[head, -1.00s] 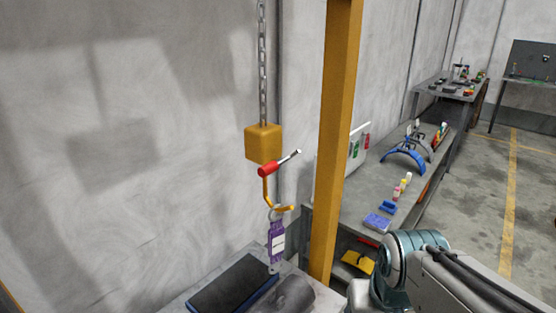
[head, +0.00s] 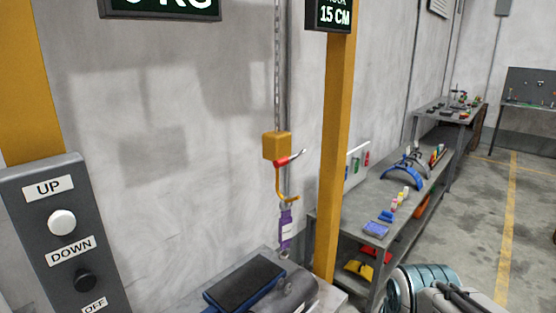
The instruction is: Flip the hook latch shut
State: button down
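An orange hook (head: 280,184) hangs under a yellow block (head: 277,146) at the end of a chain (head: 277,80). A red latch (head: 285,161) with a pale metal tip sits at the top of the hook and sticks out to the upper right. It is swung away from the hook's mouth. A purple strap (head: 286,228) with a white label hangs in the hook's bend, above a grey cylinder (head: 297,292). My gripper is out of view; only a teal and grey part of my arm shows at the bottom right.
A control panel (head: 65,235) with UP, DOWN and OFF stands at the left. A yellow post (head: 335,170) rises right of the hook, with a "15 CM" display (head: 334,16) on top. A dark flat case (head: 245,283) lies by the cylinder. Shelving (head: 375,200) lines the wall.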

aim_at(284, 161)
jog(key=z, duration=0.2)
jog(key=i, duration=1.05)
jog(key=u, duration=0.3)
